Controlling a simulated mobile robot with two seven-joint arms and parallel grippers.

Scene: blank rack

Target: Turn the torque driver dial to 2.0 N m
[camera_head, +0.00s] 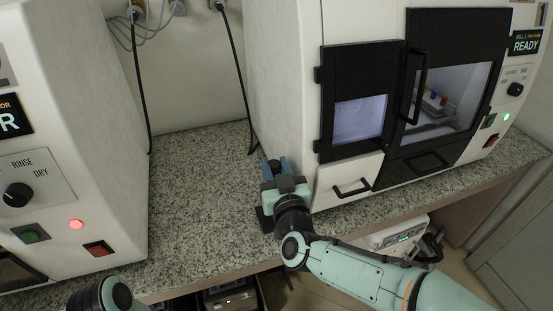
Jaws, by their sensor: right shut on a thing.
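My right gripper (276,168) is over the granite counter, close to the left side of the white machine with black doors. Its two blue fingers are shut on a small dark piece (273,163), of which only a little shows between them. I take this to be the torque driver's dial, but its scale and setting cannot be read. A black block (265,219) shows on the counter just beside the gripper's wrist. The gripper and wrist hide most of what is under them. Only a rounded part of my left arm shows at the bottom left; its gripper is out of view.
The white machine (283,75) with black doors and a READY display stands right of the gripper. Another white machine (100,90) with a RINSE/DRY knob (17,194) stands at the left. The granite counter (195,200) between them is clear. Black cables hang at the back wall.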

